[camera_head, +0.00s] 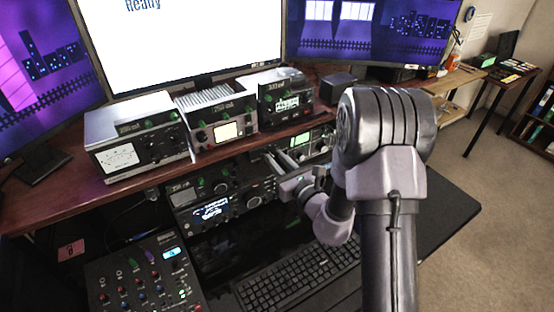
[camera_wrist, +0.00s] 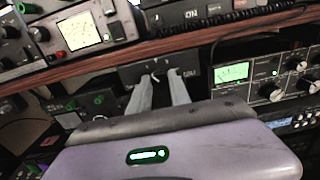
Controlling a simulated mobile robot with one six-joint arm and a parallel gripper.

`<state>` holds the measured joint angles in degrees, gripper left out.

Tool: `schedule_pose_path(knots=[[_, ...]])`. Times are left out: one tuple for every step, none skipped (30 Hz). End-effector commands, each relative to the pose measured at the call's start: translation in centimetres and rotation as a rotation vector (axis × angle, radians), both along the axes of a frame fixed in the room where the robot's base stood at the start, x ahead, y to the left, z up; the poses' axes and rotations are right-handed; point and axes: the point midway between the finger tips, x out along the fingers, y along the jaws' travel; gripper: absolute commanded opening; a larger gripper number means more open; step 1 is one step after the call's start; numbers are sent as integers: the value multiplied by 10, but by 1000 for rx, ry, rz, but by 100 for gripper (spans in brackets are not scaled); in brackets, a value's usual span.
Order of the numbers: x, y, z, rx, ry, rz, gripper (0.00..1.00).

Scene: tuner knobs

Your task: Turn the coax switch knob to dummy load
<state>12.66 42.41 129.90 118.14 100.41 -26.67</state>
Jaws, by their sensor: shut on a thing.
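The coax switch (camera_wrist: 188,67) is a dark box with small white markings, mounted under the wooden shelf edge in the wrist view. My gripper (camera_wrist: 159,81) reaches up to its front face, with one finger on each side of the small dark knob (camera_wrist: 155,77). The fingers are shut on the knob, which is mostly hidden between them. The knob's pointer and the label it faces are too small to read. In the head view my gripper (camera_head: 274,157) is under the shelf, and the arm and fingers cover most of the switch.
The wooden shelf (camera_head: 84,193) runs just above my gripper, with several radios on it. A radio with a green meter (camera_wrist: 232,72) is close on the right. A lit transceiver (camera_head: 212,208) is on the left. A keyboard (camera_head: 297,277) and mixer (camera_head: 140,285) lie below.

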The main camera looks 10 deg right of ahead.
Motion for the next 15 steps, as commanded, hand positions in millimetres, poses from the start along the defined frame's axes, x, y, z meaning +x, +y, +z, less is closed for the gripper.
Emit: schedule_pose_path(knots=[[0,0,0,6,3,0,0],[0,0,0,13,5,0,0],[0,0,0,23,10,0,0],[0,0,1,34,13,0,0],[0,0,1,46,17,0,0],[0,0,1,65,23,0,0],[0,0,2,81,28,0,0],[0,0,2,98,34,0,0],[0,0,2,126,44,0,0],[0,0,2,147,51,1,0],[-1,1,2,171,60,1,0],[-1,1,3,205,70,1,0],[-1,1,3,229,78,1,0],[-1,1,3,256,87,0,0],[-1,1,3,292,99,0,0]])
